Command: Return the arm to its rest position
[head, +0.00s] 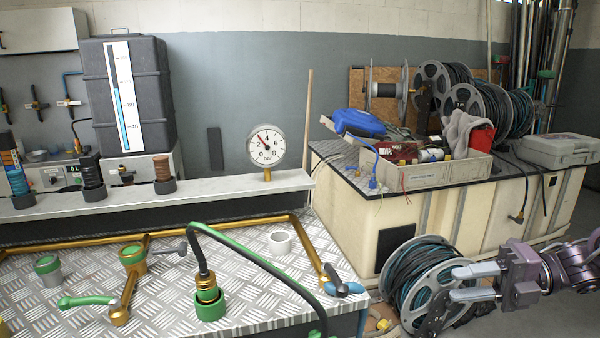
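My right gripper (456,284) is at the lower right, its arm coming in from the right edge. In the picture the fingers overlap the right side of a hose reel (408,268) with dark green hose, beside the bench. I cannot tell whether they touch it. My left gripper is not in view.
A metal-topped bench (205,263) with brass pipes, a black hose (250,257) and a pressure gauge (267,147) fills the lower left. A cream cabinet (455,215) carries a crate (425,175), several reels and a grey case (556,149). Floor shows at the lower right.

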